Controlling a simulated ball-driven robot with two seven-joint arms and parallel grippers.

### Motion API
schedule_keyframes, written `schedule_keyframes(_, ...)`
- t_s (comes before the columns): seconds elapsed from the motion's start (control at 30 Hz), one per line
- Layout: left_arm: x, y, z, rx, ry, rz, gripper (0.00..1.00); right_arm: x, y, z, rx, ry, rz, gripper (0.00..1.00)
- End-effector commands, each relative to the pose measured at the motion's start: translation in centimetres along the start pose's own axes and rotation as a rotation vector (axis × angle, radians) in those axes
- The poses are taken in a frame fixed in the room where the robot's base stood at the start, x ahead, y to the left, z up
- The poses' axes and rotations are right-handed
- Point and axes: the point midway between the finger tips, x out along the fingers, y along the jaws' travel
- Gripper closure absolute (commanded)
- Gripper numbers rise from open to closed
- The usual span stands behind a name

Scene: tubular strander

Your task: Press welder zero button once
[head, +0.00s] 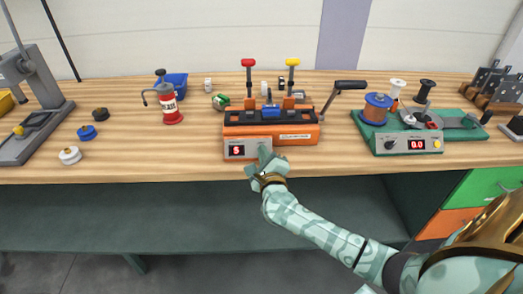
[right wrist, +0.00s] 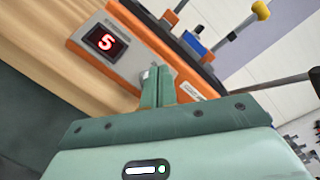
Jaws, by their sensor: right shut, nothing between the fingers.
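The orange welder (head: 300,134) stands near the front edge of the bench, with a grey front panel and a red display (head: 237,150) reading 5. The display also shows in the right wrist view (right wrist: 105,41), again reading 5. My right gripper (head: 265,158) is shut and empty, with its fingertips at the right part of the grey panel. In the right wrist view the shut fingertips (right wrist: 157,72) are at the panel beside a small pale button (right wrist: 145,74), partly hidden by them. I cannot tell whether they touch it. My left gripper is not in view.
A green winder (head: 395,143) with a display reading 0.0 stands right of the welder. The bench front (head: 150,170) left of the welder is clear.

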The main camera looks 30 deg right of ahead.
Motion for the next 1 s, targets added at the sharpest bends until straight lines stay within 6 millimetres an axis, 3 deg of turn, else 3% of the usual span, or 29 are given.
schedule_keyframes(1.0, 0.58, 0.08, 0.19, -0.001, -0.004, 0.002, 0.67, 0.87, 0.64, -0.65, 0.0, 0.0, 0.0, 1.0)
